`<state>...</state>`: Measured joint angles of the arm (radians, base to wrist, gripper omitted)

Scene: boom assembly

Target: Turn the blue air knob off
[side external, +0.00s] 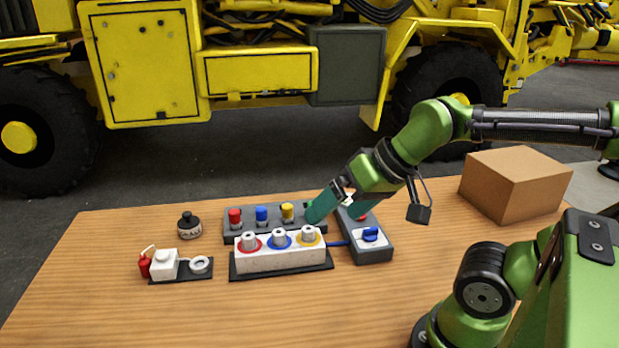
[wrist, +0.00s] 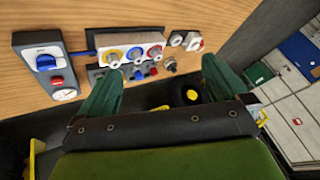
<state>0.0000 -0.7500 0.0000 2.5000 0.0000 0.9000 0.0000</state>
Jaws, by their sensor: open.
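A grey control box (side external: 372,250) lies on the table with a blue knob (side external: 371,234) on a white plate at its near end. In the wrist view the blue knob (wrist: 46,62) is at the upper left, with a red button (wrist: 57,82) and a round white gauge (wrist: 64,94) beside it. My gripper (side external: 322,205) is above the box's far end, behind the knob and apart from it; it hides part of the box. In the wrist view my gripper (wrist: 162,85) has its two green fingers wide apart with nothing between them.
Left of the box is a white block (side external: 282,260) with red, blue and yellow ringed knobs. Behind it a grey strip (side external: 246,225) carries red, blue and yellow parts. A black pot (side external: 189,226) and a cardboard box (side external: 515,184) stand farther out. The front table is clear.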

